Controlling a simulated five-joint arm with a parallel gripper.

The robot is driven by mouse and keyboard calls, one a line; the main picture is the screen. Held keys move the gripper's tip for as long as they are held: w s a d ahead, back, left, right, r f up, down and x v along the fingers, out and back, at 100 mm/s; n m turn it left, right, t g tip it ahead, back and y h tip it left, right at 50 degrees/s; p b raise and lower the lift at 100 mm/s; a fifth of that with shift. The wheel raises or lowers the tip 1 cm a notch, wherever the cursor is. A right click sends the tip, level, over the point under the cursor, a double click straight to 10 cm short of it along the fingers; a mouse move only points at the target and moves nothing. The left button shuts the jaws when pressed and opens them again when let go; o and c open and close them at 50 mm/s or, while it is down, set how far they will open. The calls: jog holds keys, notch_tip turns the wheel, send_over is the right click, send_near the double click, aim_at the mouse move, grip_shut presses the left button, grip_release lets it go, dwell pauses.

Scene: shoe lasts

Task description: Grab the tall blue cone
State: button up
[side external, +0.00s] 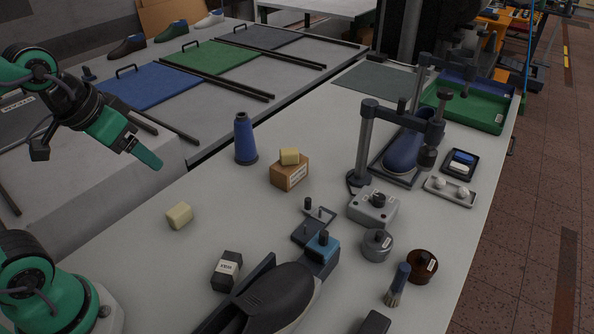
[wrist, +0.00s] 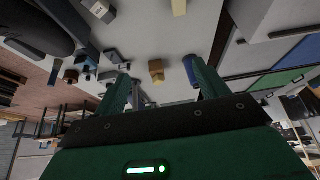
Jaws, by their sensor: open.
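The tall blue cone (side external: 244,138) stands upright on the grey table, left of a small cardboard box. In the wrist view, the blue cone (wrist: 189,70) shows beside the right-hand finger, which partly covers it. My gripper (side external: 149,159) is in the air to the left of the cone, apart from it. In the wrist view, my gripper (wrist: 158,72) has its two green fingers spread wide with nothing held between them. The side view shows the fingers nearly edge-on.
The cardboard box (side external: 289,175) has a yellow block (side external: 290,156) on top. Another yellow block (side external: 179,216) lies nearer me. A labelled dark box (side external: 227,270) and a dark shoe (side external: 270,300) are in front. A clamp stand (side external: 365,145) is at right. Table around the cone is clear.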

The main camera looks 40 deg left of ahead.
jog(key=w+a+r+g, duration=0.15)
jog(key=w+r, duration=0.25)
jog(key=w, duration=0.5)
jog(key=n+g, duration=0.3)
jog(key=g, duration=0.1)
send_over(242, 127)
jog(key=w+a, duration=0.2)
notch_tip(242, 127, down, 14)
jog(key=shift+s+d+f, duration=0.1)
jog(key=shift+f, duration=0.5)
jog(key=shift+s+d+f, duration=0.1)
jog(key=shift+f, duration=0.45)
jog(key=shift+f, duration=0.1)
jog(key=shift+d+f, duration=0.1)
jog(key=shift+f, duration=2.4)
